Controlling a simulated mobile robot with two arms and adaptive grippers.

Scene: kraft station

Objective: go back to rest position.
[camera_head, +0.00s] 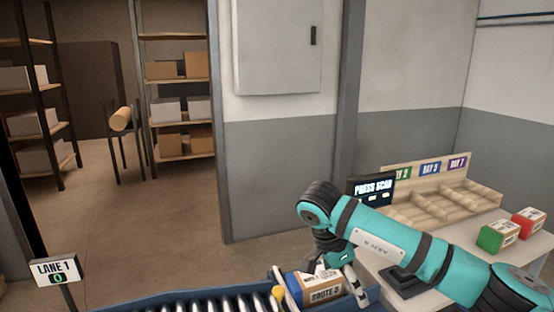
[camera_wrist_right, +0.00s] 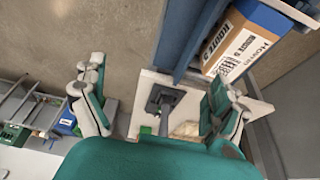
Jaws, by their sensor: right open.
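My right arm reaches in from the lower right in the head view. Its gripper (camera_head: 346,268) is beside and above a cardboard box with a blue side and a "ROUTE" label (camera_head: 322,290), partly overlapping it in the picture. In the right wrist view the two fingers (camera_wrist_right: 157,106) stand wide apart with nothing held between them. There the labelled box (camera_wrist_right: 243,42) lies beyond the fingers at the upper right, outside the grasp. My left gripper is in neither view.
The box sits at the end of a roller conveyor (camera_head: 215,307). A "PRESS SCAN" screen (camera_head: 372,188) stands near my arm. A wooden divided tray (camera_head: 440,207), a green box (camera_head: 497,237) and a red box (camera_head: 529,222) are on the white table. Open floor (camera_head: 150,230) lies left.

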